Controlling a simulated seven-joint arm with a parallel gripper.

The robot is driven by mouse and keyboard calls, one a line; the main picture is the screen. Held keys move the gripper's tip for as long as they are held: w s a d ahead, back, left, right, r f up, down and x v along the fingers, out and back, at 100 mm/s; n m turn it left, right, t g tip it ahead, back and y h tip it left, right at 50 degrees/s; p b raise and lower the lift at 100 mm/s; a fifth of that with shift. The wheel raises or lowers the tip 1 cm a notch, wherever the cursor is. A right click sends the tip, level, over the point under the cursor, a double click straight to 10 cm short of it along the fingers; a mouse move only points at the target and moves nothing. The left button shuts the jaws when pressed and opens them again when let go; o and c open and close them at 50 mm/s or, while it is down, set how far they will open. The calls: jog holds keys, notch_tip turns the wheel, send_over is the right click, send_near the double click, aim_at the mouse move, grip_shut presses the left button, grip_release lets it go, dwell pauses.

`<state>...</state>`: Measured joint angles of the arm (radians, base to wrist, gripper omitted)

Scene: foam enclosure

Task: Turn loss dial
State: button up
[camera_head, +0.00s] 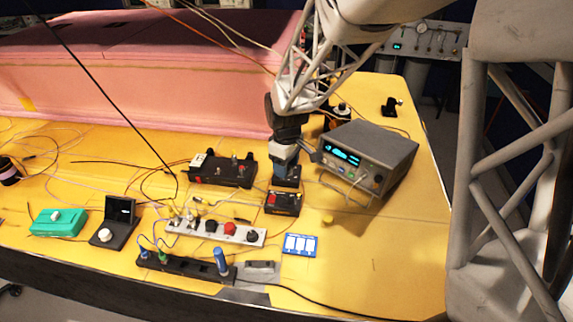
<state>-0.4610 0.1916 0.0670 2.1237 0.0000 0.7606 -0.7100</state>
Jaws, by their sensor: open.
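No dial is readably labelled "loss", so I cannot tell which knob it is. A white knob (105,235) sits on a black device with a raised panel, and another white knob (55,215) sits on a green box (60,224). A pale strip panel (188,226) carries a red knob (230,229) and black knobs (252,236). My gripper (286,180) points down from the arm, open, behind a small black box with a red part (283,203). Its fingertips are small and dark, and I cannot tell whether they touch anything.
A grey instrument (385,150) with a lit display stands right of my gripper. A black box (222,171) sits to its left. A black strip (180,266) with a blue post and a blue-white card (300,245) lie in front. Loose cables cross the left. The yellow surface (375,255) at right front is mostly clear.

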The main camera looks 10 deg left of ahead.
jog(key=shift+f, duration=0.2)
jog(key=shift+c, duration=0.4)
jog(key=c, duration=0.8)
jog(key=shift+c, duration=0.2)
jog(key=shift+m, duration=0.4)
jog(key=m, duration=1.1)
jog(key=shift+w+m, duration=0.1)
jog(key=shift+m, duration=0.3)
jog(key=shift+d, duration=0.1)
